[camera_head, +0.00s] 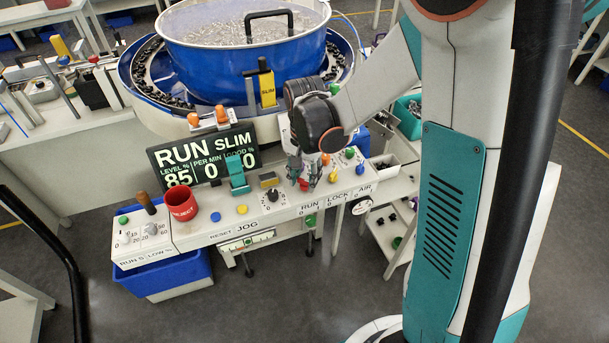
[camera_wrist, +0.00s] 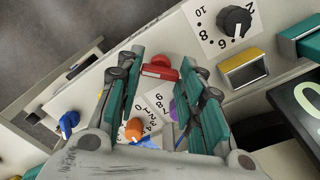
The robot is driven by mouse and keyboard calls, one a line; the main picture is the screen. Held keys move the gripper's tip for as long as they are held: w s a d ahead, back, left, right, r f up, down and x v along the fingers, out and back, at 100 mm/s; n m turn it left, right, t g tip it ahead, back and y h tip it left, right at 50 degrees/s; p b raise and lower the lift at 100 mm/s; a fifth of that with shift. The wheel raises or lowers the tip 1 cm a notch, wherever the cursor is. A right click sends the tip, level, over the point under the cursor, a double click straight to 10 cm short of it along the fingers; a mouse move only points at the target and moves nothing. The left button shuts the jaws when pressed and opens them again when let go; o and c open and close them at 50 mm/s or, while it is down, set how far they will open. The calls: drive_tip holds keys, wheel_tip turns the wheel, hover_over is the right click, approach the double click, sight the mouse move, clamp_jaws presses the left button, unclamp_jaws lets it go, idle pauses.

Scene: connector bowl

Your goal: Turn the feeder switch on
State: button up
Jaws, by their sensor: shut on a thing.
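The control panel (camera_head: 215,232) runs across the bench front, with a RUN label (camera_head: 309,207) marked 0 and 1 near its right part. A red switch handle (camera_head: 303,185) sits just above that label. My gripper (camera_head: 301,174) reaches down to it from above and is shut on it. In the wrist view the red handle (camera_wrist: 159,69) lies between the fingertips of my gripper (camera_wrist: 158,66). The fingers partly hide the switch base, so I cannot tell its exact position.
A red cup (camera_head: 182,207) and display (camera_head: 205,157) stand further left. The blue bowl (camera_head: 240,60) rises behind.

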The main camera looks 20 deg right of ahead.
sight(304, 180)
idle(0.3)
drive_tip(key=o, duration=1.1)
drive_tip(key=shift+c, duration=0.2)
drive_tip(key=shift+r, duration=0.1)
wheel_tip(304, 180, up, 12)
drive_tip(key=s+r+n+t, duration=0.2)
drive_tip(key=s+n+t, duration=0.1)
drive_tip(key=s, duration=0.4)
drive_tip(key=s+r+n+t, duration=0.3)
drive_tip(key=s+n, duration=0.3)
drive_tip(key=s, duration=0.2)
drive_tip(key=shift+s+a+r+t, duration=0.2)
drive_tip(key=shift+s+a+t, duration=0.05)
drive_tip(key=shift+t, duration=0.35)
